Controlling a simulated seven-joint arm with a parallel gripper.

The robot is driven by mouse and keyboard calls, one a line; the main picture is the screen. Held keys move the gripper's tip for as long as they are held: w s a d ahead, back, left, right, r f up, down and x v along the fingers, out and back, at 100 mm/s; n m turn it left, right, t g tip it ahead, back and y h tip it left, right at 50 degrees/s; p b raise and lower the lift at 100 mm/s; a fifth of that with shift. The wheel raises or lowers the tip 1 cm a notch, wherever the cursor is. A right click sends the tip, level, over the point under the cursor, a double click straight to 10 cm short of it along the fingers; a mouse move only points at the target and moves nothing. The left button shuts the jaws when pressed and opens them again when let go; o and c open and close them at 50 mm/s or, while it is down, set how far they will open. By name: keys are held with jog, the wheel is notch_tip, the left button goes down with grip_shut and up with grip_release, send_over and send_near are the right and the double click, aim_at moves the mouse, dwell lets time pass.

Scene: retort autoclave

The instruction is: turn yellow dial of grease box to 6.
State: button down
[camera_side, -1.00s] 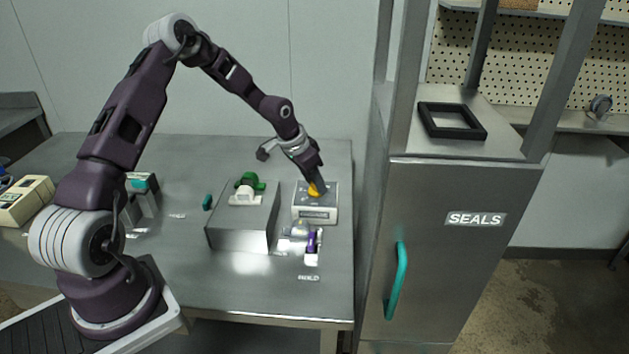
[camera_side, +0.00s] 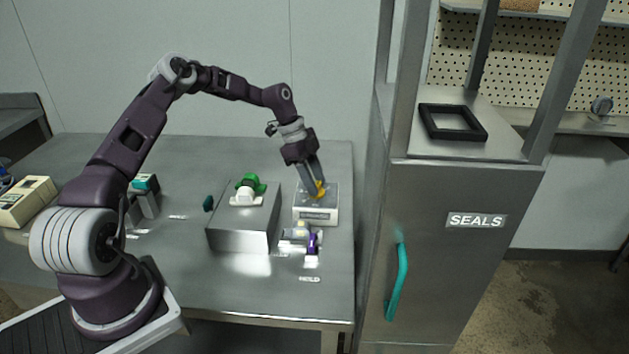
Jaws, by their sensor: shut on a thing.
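The grease box (camera_side: 316,216) is a small pale box with a grey top, on the right part of the steel table. Its yellow dial (camera_side: 320,190) is on the top face, partly hidden by my fingers. My gripper (camera_side: 318,188) comes down from the upper left and is shut on the yellow dial. The number the dial points to is too small to read.
A steel box (camera_side: 243,222) with a green and white fitting (camera_side: 248,188) stands left of the grease box. A small purple and white part (camera_side: 312,243) sits in front. The SEALS cabinet (camera_side: 450,255) with a teal handle stands at the right. The table's front left is clear.

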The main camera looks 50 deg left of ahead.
jog(key=m+g, duration=0.2)
jog(key=m, duration=0.3)
jog(key=shift+w+a, duration=0.1)
jog(key=shift+w, duration=0.05)
jog(key=shift+f+m, duration=0.1)
jog(key=shift+m, duration=0.3)
jog(key=c, duration=0.8)
grip_release()
jog(key=shift+c, duration=0.2)
